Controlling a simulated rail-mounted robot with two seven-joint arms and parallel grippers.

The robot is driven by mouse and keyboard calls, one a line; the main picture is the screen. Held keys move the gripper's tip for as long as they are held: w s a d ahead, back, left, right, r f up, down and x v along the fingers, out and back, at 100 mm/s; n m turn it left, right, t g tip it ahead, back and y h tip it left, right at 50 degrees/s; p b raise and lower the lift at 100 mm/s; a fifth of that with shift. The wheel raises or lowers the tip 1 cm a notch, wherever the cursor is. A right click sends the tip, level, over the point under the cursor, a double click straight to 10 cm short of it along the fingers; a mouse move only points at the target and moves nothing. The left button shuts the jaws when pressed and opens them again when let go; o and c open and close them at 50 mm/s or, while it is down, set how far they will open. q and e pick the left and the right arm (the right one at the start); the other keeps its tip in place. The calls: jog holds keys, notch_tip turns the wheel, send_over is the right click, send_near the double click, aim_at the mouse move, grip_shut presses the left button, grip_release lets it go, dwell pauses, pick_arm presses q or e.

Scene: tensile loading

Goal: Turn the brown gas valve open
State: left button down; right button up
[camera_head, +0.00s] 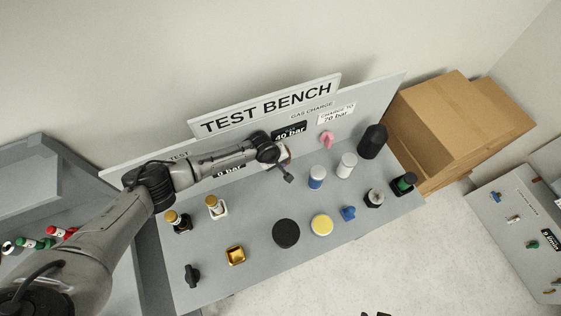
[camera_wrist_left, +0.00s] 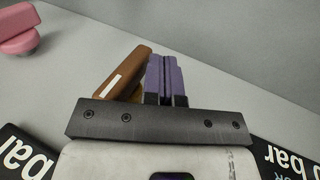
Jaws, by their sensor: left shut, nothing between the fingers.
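The brown gas valve handle (camera_wrist_left: 122,73) shows in the left wrist view as a brown lever with a white stripe. It stands slanted, close to the left of my left gripper's fingers. My left gripper (camera_wrist_left: 164,62) has its purple fingers pressed together with nothing between them. I cannot tell whether a finger touches the handle. In the head view my left gripper (camera_head: 281,154) is at the bench's back panel, below the 40 bar display, and largely hides the brown valve. Small dark tips at the bottom edge may be my right gripper (camera_head: 375,314); its jaw state is unclear.
A pink handle (camera_head: 327,139) is on the panel to the right. White and blue cylinders, a black bottle (camera_head: 372,141), a yellow disc (camera_head: 321,225), a black disc (camera_head: 286,233) and a gold square dish (camera_head: 235,255) stand on the bench. Cardboard boxes (camera_head: 450,120) are at right.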

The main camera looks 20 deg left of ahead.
pick_arm(q)
jog(key=shift+f+t+h+b, duration=0.3)
jog(key=shift+t+h+b, duration=0.05)
jog(key=shift+t+h, duration=0.35)
dwell(0.4)
